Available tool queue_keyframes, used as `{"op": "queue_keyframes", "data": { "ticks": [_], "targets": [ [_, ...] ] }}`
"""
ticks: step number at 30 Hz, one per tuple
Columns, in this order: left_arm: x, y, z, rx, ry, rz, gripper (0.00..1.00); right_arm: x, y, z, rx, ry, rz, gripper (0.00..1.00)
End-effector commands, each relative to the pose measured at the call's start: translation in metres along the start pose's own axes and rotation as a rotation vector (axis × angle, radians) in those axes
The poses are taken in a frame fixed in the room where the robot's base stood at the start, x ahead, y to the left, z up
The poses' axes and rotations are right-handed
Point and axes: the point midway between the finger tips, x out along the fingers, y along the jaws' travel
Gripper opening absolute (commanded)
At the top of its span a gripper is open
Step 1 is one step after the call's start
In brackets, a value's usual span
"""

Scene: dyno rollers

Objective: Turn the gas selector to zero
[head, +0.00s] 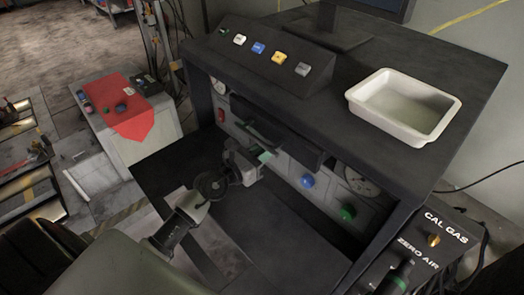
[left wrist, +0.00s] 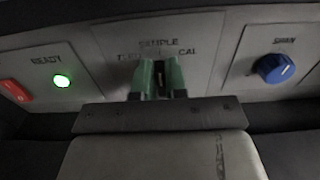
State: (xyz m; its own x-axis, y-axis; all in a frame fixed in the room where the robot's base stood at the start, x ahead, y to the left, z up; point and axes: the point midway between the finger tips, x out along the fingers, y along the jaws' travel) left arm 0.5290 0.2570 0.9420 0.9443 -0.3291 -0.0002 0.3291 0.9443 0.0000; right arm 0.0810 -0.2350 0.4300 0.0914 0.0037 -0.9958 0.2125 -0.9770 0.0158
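The gas selector (left wrist: 159,77) is mostly hidden on the grey panel; a narrow dark part of it shows between my fingertips. "SAMPLE" is printed above it and "CAL" to its right; the label on the left is partly covered. My left gripper (left wrist: 159,80) has green fingertips, close together on either side of this dark part, and looks shut on it. In the head view the left gripper (head: 265,157) reaches under the bench top to the panel, and the selector is hidden there. My right gripper is not in view.
A blue span knob (left wrist: 273,68) is right of the selector; a lit green ready lamp (left wrist: 61,81) and red switch (left wrist: 16,90) are left. The bench top overhangs the panel, with a button console (head: 270,58) and white tray (head: 405,130) above.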

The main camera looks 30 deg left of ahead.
Motion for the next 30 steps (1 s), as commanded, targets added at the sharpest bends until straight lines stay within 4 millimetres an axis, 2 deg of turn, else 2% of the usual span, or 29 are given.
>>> {"op": "queue_keyframes", "data": {
  "ticks": [1,2,14,20,30],
  "targets": [
    [0.000,0.000,0.000,0.000,0.000,0.000,0.05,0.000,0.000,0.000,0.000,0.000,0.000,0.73],
    [0.000,0.000,0.000,0.000,0.000,0.000,0.00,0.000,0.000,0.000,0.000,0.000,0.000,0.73],
    [0.000,0.001,0.001,-0.048,0.001,0.000,0.00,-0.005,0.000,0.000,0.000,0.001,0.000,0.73],
    [0.000,0.003,0.002,-0.167,0.001,0.001,0.00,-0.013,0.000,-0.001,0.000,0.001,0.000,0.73],
    [0.000,0.008,0.000,-0.467,0.001,0.001,0.00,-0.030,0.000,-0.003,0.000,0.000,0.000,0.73]
  ]
}}
